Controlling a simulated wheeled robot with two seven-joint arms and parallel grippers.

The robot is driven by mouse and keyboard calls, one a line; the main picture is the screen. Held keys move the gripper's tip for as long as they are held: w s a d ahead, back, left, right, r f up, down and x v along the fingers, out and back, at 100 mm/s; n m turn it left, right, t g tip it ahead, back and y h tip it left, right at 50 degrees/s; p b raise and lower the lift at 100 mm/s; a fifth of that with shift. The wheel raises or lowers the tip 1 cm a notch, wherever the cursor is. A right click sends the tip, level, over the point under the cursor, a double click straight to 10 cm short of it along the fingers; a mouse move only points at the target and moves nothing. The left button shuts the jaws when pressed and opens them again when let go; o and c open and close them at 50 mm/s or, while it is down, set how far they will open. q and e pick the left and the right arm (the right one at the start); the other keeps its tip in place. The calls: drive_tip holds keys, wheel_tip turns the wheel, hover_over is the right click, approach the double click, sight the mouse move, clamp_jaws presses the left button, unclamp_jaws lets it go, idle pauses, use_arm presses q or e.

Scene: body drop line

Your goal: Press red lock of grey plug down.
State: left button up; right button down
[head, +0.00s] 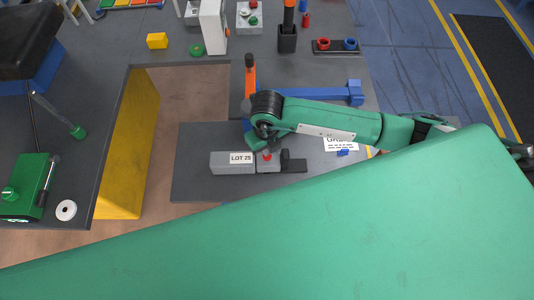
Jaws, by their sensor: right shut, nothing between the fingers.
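A grey plug (268,167) lies on the dark grey table in the middle of the head view, between a longer grey block (231,168) labelled LOT 25 and a black part (293,166). Its small red lock (267,155) shows on top. My right gripper (262,147) is shut and empty, just above and behind the red lock. The gripper partly covers that area, so I cannot tell whether it touches the lock, nor whether the lock is up or down. My left gripper is not in view.
A large green surface fills the foreground and hides what lies below. An orange post (250,72) and a blue bar (340,92) stand close behind my right arm. A yellow-sided gap (125,150) lies left of the table. A white label (341,144) lies to the right.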

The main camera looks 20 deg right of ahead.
drive_tip(key=shift+f+b, duration=1.15)
drive_tip(key=shift+f, duration=0.3)
drive_tip(key=shift+r, duration=0.15)
wheel_tip(320, 180, up, 9)
drive_tip(key=p, duration=0.5)
idle(0.7)
